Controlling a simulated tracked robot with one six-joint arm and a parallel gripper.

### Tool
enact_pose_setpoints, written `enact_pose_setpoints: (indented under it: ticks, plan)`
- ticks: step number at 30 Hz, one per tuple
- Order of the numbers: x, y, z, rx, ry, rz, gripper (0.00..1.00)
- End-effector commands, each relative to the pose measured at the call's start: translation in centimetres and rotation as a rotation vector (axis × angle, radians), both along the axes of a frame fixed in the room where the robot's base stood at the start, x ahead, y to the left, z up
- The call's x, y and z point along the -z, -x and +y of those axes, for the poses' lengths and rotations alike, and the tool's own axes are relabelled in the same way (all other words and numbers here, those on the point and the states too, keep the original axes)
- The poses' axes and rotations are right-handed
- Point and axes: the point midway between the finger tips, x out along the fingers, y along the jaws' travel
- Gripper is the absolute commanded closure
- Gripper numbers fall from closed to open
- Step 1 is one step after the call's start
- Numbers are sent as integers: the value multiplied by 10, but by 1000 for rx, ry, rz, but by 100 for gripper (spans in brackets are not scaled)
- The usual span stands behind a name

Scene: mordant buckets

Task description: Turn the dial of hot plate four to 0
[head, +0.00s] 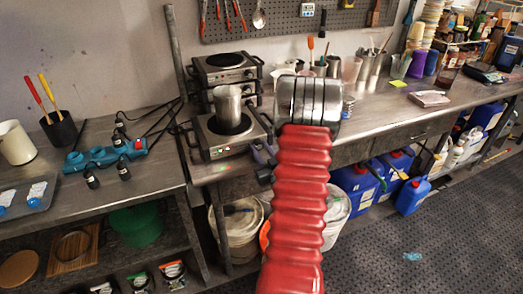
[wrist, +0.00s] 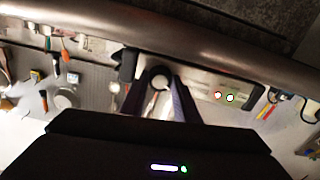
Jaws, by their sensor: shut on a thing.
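The front hot plate (head: 203,135) sits at the bench's front edge in the head view, with a metal pot (head: 228,104) on it. Its front panel shows in the wrist view (wrist: 200,88), with a red and a green light lit. A black round dial (wrist: 158,75) on that panel is between my gripper's fingers (wrist: 157,90), which are shut on it. In the head view my gripper (head: 262,153) is at the right end of the panel, partly hidden by my red arm. The dial's setting and the plate's number cannot be read.
A second hot plate (head: 225,64) stands behind the front one. To the left, a blue device (head: 104,156) with cables lies near a dark cup (head: 60,128) of tools. White buckets (head: 238,225) and blue canisters (head: 362,190) stand under the bench.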

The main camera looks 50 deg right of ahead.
Motion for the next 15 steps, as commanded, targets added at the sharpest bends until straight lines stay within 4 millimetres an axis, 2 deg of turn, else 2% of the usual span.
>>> enact_pose_setpoints:
  ticks: [15]
  plan:
    - [1, 0, 1, 0, 321, 195, 94]
